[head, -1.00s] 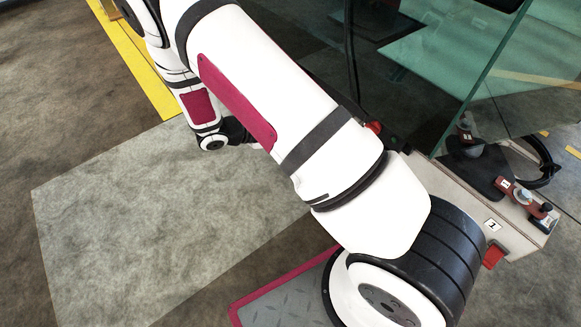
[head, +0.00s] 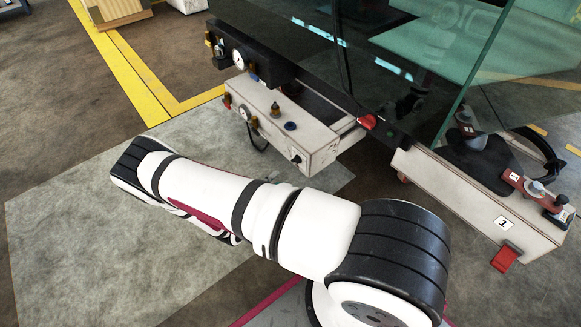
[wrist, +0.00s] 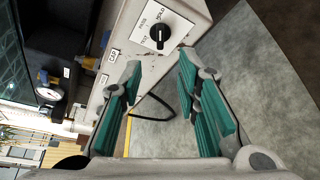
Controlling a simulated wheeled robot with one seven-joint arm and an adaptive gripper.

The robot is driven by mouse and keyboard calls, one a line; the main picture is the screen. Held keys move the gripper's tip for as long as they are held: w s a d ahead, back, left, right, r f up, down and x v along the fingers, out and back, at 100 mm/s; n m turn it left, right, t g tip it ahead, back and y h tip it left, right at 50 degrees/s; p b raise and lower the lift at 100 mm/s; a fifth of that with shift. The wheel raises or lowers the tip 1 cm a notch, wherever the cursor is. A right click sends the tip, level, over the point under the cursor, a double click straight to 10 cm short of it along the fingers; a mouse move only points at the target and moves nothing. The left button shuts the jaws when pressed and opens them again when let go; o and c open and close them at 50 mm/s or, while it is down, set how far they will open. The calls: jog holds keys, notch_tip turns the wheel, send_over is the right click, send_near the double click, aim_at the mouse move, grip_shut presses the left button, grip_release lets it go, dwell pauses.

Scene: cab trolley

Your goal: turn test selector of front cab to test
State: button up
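The test selector (wrist: 160,33) is a black round knob on a white plate lettered PASS, HOLD and TEST. The plate is on the end face of a pale box (wrist: 192,14). I cannot tell for sure which word the knob points at. In the head view the selector (head: 296,159) is a small dark knob on the near end of the pale box (head: 318,160). My gripper (wrist: 157,72) has two teal-padded fingers, spread apart and empty. In the wrist view the knob lies beyond the fingertips, not touched. The gripper is not visible in the head view.
Gauges and brass fittings sit on the box and on the dark ledge (head: 290,62) behind it. A red knob (head: 368,122) and glass panel stand to the right. A second pale console (head: 470,195) is farther right. Grey floor (head: 60,225) is clear at left.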

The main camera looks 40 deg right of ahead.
aim_at(294, 162)
jog(key=b+x, duration=0.3)
jog(key=x, duration=0.8)
jog(key=shift+d+b, duration=0.15)
jog(key=shift+b, duration=0.25)
grip_shut()
